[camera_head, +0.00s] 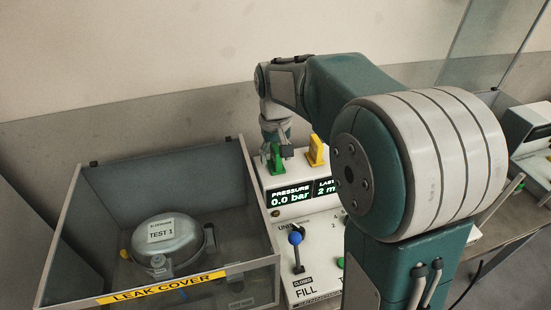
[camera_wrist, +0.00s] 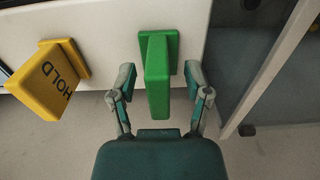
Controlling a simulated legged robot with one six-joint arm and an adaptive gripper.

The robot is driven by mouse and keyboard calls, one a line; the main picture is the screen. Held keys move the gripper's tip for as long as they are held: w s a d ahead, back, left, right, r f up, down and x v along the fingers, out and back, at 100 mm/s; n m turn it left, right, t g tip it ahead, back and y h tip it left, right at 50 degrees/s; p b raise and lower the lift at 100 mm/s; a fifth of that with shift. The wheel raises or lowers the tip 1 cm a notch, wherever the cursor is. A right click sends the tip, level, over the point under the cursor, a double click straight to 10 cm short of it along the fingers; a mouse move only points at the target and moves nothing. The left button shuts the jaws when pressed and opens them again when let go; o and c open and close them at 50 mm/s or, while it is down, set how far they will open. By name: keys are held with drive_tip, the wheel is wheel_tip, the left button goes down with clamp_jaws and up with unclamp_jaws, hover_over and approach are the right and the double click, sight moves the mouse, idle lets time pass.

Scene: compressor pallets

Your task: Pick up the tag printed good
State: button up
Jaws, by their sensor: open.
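A green tag (camera_wrist: 158,80) stands on a green base on the white panel in the wrist view. No print shows on it from here, so I cannot read "good". It also shows in the head view (camera_head: 276,160), partly covered by my gripper. My gripper (camera_wrist: 160,84) is open, with one finger on each side of the green tag and a visible gap to both. In the head view my gripper (camera_head: 279,145) is right at the green tag. A yellow tag (camera_wrist: 46,80) printed HOLD stands to the left in the wrist view; it also shows in the head view (camera_head: 316,150).
The white test console (camera_head: 310,222) bears a pressure display (camera_head: 290,195) reading 0.0 bar and a blue-knobbed lever (camera_head: 296,238). Left of it is a clear-walled box marked LEAK COVER (camera_head: 160,288), holding a grey compressor (camera_head: 166,245) labelled TEST 1. The box's wall is close to my gripper.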

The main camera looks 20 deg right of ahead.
sight(275, 147)
clamp_jaws()
drive_tip(key=shift+r, duration=0.15)
drive_tip(key=shift+r, duration=0.3)
wheel_tip(275, 147, up, 2)
drive_tip(key=shift+r, duration=0.15)
drive_tip(key=s+a+r, duration=0.9)
drive_tip(key=s, duration=0.1)
drive_tip(key=shift+s+a+r, duration=0.25)
drive_tip(key=shift+a+r, duration=0.05)
drive_tip(key=shift+r, duration=0.1)
